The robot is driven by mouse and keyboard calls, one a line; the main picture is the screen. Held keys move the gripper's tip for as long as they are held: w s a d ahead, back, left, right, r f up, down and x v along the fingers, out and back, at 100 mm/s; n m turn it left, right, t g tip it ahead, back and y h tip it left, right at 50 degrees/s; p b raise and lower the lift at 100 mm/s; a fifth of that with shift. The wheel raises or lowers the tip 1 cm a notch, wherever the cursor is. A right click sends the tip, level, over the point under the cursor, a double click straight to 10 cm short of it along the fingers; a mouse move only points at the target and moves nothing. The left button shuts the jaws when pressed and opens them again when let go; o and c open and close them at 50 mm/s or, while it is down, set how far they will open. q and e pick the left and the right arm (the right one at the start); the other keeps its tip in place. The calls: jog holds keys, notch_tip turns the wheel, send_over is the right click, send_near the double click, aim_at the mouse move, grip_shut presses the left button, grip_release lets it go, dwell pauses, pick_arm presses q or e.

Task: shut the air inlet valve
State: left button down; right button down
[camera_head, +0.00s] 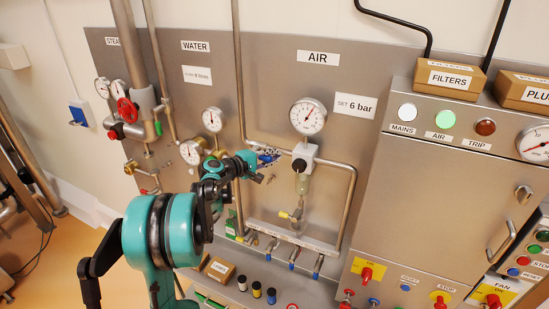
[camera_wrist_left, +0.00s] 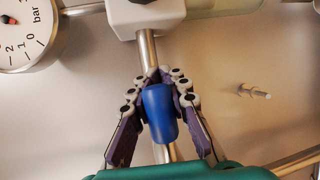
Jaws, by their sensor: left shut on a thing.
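The air inlet valve's blue handle (camera_wrist_left: 161,115) is between the two fingers of my left gripper (camera_wrist_left: 165,80), which is shut on it. In the wrist view the handle lies roughly along the metal pipe (camera_wrist_left: 148,50) behind it. In the head view my left gripper (camera_head: 266,158) is at the AIR panel, left of the white-topped regulator (camera_head: 304,154) and below the round gauge (camera_head: 307,116). The fingers and arm hide most of the valve there; only bits of blue show. My right gripper is not in view.
A thin pipe (camera_head: 349,200) loops right and down from the regulator. Several blue-tipped outlets (camera_head: 293,256) hang below. A steel cabinet (camera_head: 440,190) with lamps and buttons stands at right. The WATER gauges (camera_head: 212,120) and red STEAM wheel (camera_head: 127,110) are at left.

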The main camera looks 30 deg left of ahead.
pick_arm(q)
notch_tip(320, 180, up, 3)
jog(key=n+t+h+b, duration=0.1)
jog(key=n+t+b, duration=0.1)
jog(key=n, duration=0.2)
notch_tip(320, 180, up, 5)
jog(key=n+t+y+b, duration=0.3)
jog(key=n+t+b, duration=0.2)
jog(key=n, duration=1)
send_over(257, 147)
jog(key=shift+d, duration=0.1)
jog(key=c, duration=1.4)
grip_release()
jog(key=shift+s, duration=0.15)
jog(key=v, duration=1.2)
jog(key=shift+f, duration=0.2)
